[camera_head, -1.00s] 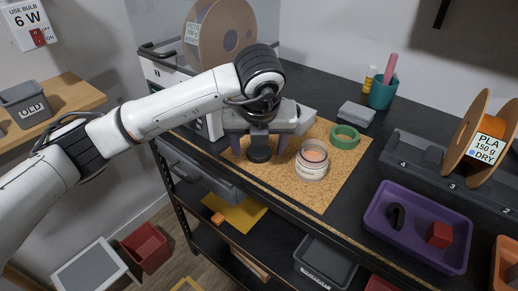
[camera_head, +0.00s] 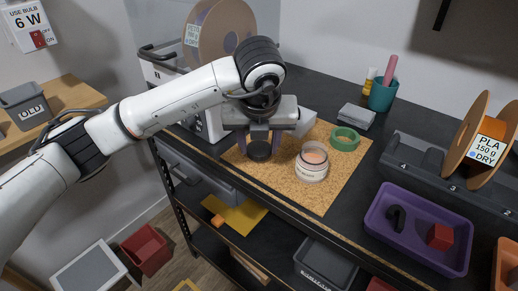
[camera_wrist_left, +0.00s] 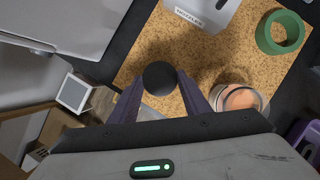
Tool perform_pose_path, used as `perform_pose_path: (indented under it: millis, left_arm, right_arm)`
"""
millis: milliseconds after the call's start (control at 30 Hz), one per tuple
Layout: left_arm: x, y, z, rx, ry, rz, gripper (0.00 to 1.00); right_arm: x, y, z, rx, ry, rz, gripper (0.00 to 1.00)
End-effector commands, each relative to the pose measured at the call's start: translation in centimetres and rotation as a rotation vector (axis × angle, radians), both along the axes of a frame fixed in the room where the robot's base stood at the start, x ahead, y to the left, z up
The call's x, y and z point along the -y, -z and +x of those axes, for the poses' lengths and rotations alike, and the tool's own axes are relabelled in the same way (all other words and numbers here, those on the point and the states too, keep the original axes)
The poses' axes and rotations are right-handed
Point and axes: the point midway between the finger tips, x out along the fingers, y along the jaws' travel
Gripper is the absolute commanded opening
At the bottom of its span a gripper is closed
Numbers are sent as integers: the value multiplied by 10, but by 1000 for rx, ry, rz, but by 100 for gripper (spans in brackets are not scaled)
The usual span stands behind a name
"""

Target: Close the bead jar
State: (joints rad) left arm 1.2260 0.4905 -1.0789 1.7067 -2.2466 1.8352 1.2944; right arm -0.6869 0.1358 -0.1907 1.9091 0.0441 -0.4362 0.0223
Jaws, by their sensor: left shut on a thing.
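The bead jar (camera_head: 312,165) is a clear round jar with a pale label. It stands upright and uncovered on the cork mat, with pinkish-orange beads showing in its open top. It also shows right of my gripper in the left wrist view (camera_wrist_left: 240,99). My left gripper (camera_head: 259,148) points down over the mat, left of the jar and apart from it. Its purple fingers are shut on a black round lid (camera_wrist_left: 160,77), which also shows in the head view (camera_head: 259,153). Whether the lid touches the mat is hard to tell. My right gripper is not in view.
The cork mat (camera_head: 310,199) has free room in front of the jar. A green tape ring (camera_head: 345,139) lies behind the jar to the right. A purple tray (camera_head: 417,251) and a spool (camera_head: 487,145) stand further right. A white box (camera_wrist_left: 205,9) is behind my gripper.

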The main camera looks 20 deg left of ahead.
Motion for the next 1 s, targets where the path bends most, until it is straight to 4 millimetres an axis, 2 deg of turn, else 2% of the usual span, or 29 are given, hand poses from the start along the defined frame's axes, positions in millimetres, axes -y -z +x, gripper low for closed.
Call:
perform_pose_path:
  millis: [200,400,600,1000]
  left_arm:
    - [1,-45,1,6,2,-2,23]
    - [0,-77,1,4,0,0,23]
    - [0,-88,0,1,0,-1,23]
    - [-1,-85,-1,1,40,0,23]
  right_arm:
    - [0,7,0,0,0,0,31]
    - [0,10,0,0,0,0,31]
    - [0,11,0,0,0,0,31]
    - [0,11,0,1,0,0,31]
